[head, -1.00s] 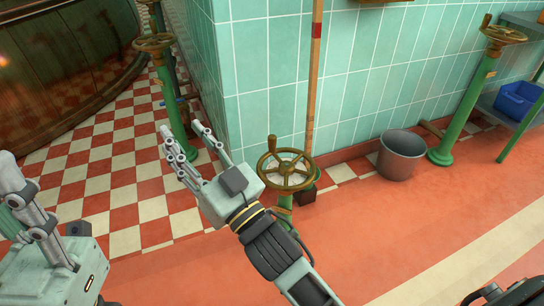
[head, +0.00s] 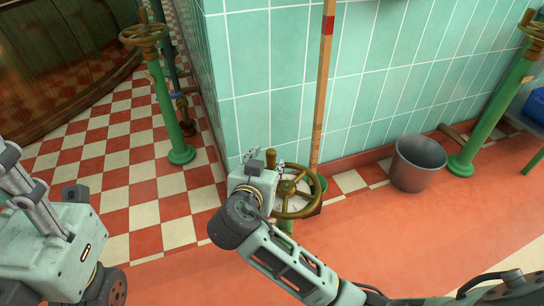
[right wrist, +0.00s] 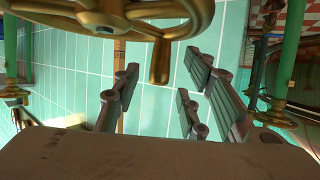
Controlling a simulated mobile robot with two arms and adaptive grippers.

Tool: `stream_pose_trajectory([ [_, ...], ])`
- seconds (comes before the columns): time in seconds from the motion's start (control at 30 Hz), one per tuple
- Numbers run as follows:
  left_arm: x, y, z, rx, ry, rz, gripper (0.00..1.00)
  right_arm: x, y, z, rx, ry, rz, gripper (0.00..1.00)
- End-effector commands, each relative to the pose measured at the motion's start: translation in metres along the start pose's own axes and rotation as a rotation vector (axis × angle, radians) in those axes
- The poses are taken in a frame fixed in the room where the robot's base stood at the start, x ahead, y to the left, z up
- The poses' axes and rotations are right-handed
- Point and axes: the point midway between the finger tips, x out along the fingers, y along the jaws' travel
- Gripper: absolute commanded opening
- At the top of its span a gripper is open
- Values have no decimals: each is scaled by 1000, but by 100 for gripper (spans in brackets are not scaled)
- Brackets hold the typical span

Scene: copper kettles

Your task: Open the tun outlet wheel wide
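A brass handwheel (head: 313,207) on a green post stands by the tiled corner. Its rim and a downward knob (right wrist: 160,62) fill the top of the right wrist view. My right gripper (head: 266,160) is at the wheel's left side; in the wrist view its fingers (right wrist: 158,86) are spread, with the knob above the gap between them. I cannot tell whether they touch the wheel. A second handwheel (head: 144,34) stands at the left, a third (head: 534,28) at the right edge. No readable label tells which is the tun outlet. My left gripper (head: 24,180) is partly cut off.
A grey bucket (head: 418,165) stands by the tiled wall (head: 380,70), right of the middle wheel. A wooden pole (head: 324,95) leans behind that wheel. A large copper vessel (head: 60,45) is at the upper left. The red floor (head: 400,235) in front is clear.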

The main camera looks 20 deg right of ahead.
Motion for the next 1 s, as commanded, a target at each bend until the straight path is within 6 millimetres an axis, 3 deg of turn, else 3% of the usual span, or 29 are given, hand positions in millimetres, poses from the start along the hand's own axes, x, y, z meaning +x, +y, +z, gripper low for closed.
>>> stream_pose_trajectory([
  [0.03, -2, 1, -1, 2, 17, 5, 40, 12, 1, 3, -3, 5, 3, 39],
  [0.23, 5, 2, -3, 7, 52, 20, 40, 38, 0, 3, -4, 2, 1, 39],
  [0.63, 10, 3, -4, 8, 64, 25, 40, 48, 0, 1, -3, -1, -1, 39],
  [1.0, 10, 3, -5, 8, 65, 26, 40, 47, 0, 1, -3, -2, 0, 8],
])
